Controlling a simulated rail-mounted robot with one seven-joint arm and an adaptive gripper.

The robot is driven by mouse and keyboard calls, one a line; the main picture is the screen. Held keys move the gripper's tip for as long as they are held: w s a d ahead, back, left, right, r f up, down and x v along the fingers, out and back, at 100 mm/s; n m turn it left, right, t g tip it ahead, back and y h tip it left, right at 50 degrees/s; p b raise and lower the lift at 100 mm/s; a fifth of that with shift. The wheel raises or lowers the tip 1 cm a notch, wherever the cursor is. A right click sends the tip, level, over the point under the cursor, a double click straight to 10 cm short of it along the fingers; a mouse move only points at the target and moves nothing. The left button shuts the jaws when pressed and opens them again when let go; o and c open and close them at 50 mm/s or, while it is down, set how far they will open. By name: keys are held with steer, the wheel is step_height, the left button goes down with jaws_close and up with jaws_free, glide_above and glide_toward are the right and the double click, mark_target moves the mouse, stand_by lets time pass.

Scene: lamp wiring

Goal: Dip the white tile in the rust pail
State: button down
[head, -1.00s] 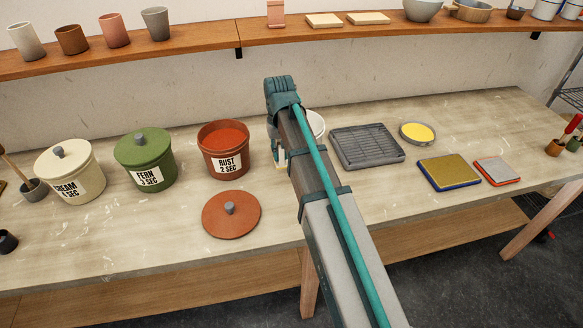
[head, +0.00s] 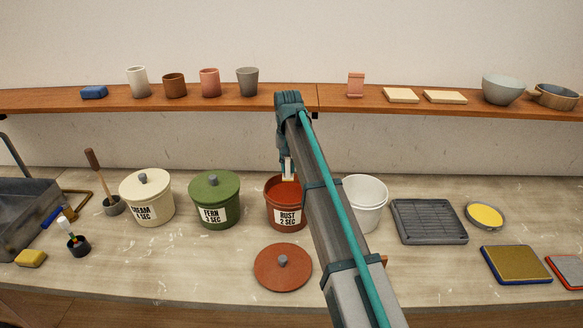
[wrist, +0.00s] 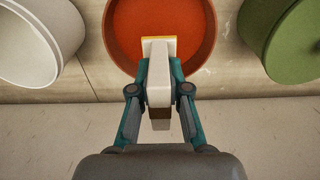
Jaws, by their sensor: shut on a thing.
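The white tile (wrist: 159,82) is gripped between the fingers of my gripper (wrist: 160,92). In the wrist view it has a yellowish edge at its far end and a brown part toward the wrist. In the head view the tile (head: 289,169) hangs at the back of the open rust pail (head: 288,218), which is labelled "RUST 2 SEC". The pail's orange-red glaze also shows in the wrist view (wrist: 160,20). I cannot tell whether the tile's lower end touches the glaze. My arm covers the pail's right side in the head view.
The rust lid (head: 283,268) lies in front of the pail. A lidded fern pail (head: 214,203) stands left, a white pail (head: 365,203) right. A grey rack (head: 429,221) is farther right. The wooden shelf (head: 210,103) runs behind my gripper.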

stand_by(0.3)
step_height(320, 180, down, 8)
steer(key=b, duration=0.1)
steer(key=shift+b, duration=0.3)
stand_by(0.3)
step_height(320, 180, down, 5)
steer(key=shift+f+b, duration=0.1)
steer(key=shift+b, duration=0.75)
stand_by(1.1)
step_height(320, 180, up, 6)
steer(key=p, duration=0.3)
steer(key=shift+r+p, duration=0.25)
steer(key=shift+p, duration=0.1)
stand_by(0.9)
